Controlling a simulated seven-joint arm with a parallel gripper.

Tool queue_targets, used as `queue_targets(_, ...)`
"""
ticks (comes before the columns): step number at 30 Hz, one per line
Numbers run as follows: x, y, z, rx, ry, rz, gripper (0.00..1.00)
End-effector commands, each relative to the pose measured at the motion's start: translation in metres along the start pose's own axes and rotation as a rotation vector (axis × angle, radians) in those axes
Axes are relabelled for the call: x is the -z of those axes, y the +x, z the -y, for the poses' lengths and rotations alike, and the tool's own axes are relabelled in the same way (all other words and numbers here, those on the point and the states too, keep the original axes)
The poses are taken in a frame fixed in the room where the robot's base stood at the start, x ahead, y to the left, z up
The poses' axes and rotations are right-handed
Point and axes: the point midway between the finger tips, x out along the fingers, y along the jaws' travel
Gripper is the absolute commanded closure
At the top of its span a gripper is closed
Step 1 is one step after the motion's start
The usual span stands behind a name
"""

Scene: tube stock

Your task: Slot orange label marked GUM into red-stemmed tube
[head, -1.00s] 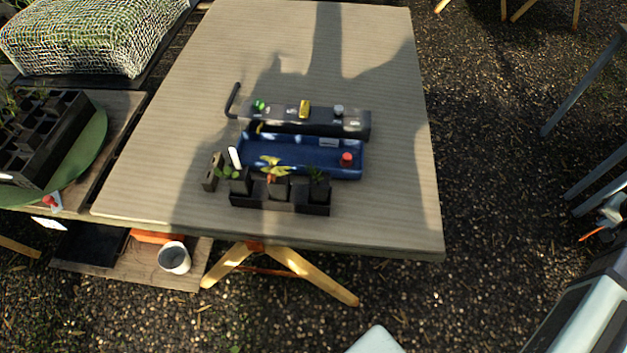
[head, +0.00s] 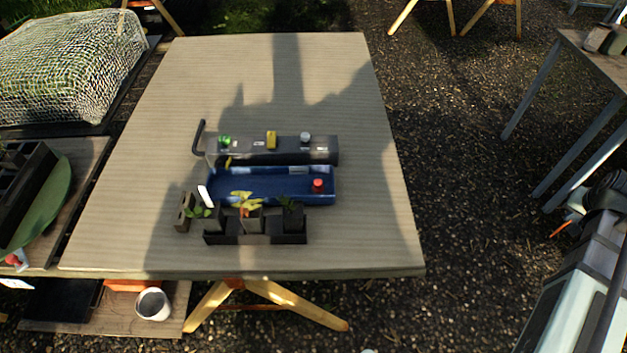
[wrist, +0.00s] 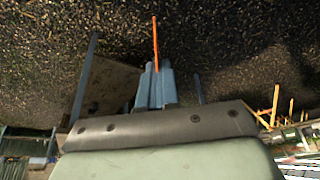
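The orange label (wrist: 155,40) shows edge-on as a thin strip in the wrist view, held between the blue-grey fingers of my gripper (wrist: 155,88). Its lettering cannot be read. In the head view the label (head: 561,229) and my gripper (head: 573,215) are at the right edge, beyond the table and well away from the plants. Three dark tubes stand in a black holder (head: 222,238) at the table's front. The middle tube (head: 252,224) has a yellow-leaved plant with a reddish stem. The left tube (head: 213,220) and right tube (head: 293,217) hold green plants.
A blue tray (head: 265,183) with a red-topped item (head: 318,185) lies behind the tubes. Behind it is a dark bar (head: 290,157) with several small items on top. A white label (head: 205,195) stands near the left tube. The table's right side is clear.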

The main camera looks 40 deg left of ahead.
Motion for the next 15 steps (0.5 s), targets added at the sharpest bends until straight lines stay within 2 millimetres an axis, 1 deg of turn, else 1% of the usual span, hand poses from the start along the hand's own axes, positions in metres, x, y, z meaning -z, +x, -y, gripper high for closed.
queue_targets(5,0.0,0.0,0.001,0.0,-0.001,0.0,1.0)
queue_targets(8,0.0,0.0,0.008,0.004,-0.01,0.0,1.0)
queue_targets(11,0.0,0.0,0.024,0.013,-0.032,0.0,1.0)
queue_targets(14,-0.001,-0.001,0.049,0.028,-0.066,0.0,1.0)
queue_targets(15,-0.002,-0.002,0.062,0.035,-0.083,0.0,1.0)
